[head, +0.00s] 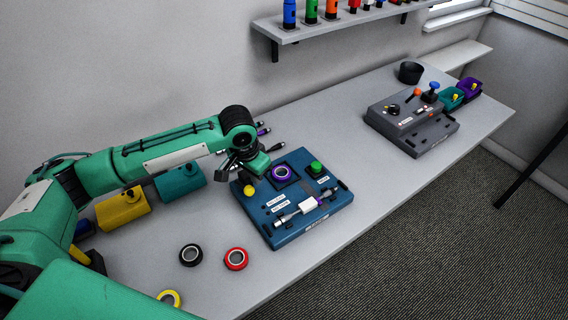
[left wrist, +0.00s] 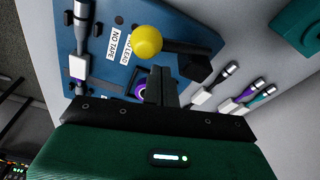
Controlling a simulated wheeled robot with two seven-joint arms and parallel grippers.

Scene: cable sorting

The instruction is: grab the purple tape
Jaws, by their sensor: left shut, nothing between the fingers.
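The purple tape (head: 281,173) is a ring lying in a dark square recess on the blue board (head: 318,223). In the left wrist view the purple tape (left wrist: 139,90) shows only in part, behind my fingers. My left gripper (head: 252,178) is above the board's left part, just left of the tape in the head view. In the left wrist view my left gripper (left wrist: 160,72) is shut and empty, its fingers pointing toward the board. I cannot tell whether it touches anything. My right gripper is in neither view.
The board also carries a yellow knob (head: 249,190), a green button (head: 315,167) and a white-bodied cable (head: 307,204). Black (head: 190,255), red (head: 236,259) and yellow (head: 169,298) tapes lie in front. Loose cables (head: 262,132) lie behind. A grey control box (head: 412,122) stands farther right.

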